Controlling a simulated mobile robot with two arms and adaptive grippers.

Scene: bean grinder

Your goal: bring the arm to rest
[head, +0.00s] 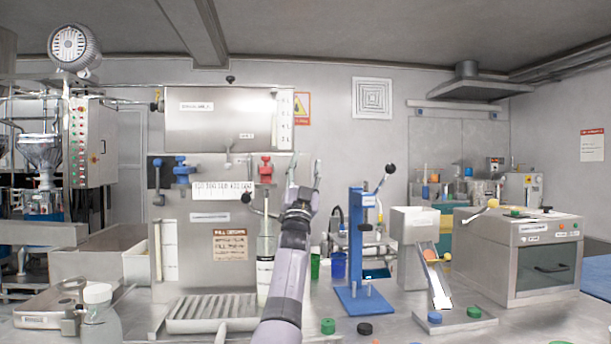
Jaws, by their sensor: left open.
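My left arm rises from the bottom middle of the head view, and its left gripper (304,172) points up and away from me. The fingers are spread apart with nothing seen between them. The gripper is in front of the back wall, just right of the steel filling station (222,130) and left of the blue press stand (362,250). A clear bottle (265,262) stands upright in the station, close to the left of my forearm. The forearm hides part of the bench behind it. My right gripper is out of view.
A slatted drip tray (210,308) lies left of my forearm. A white-capped bottle (97,295) stands front left. Green (328,326) and black (365,328) caps lie right of the forearm. A chute (434,280) and a steel oven-like box (520,262) stand further right.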

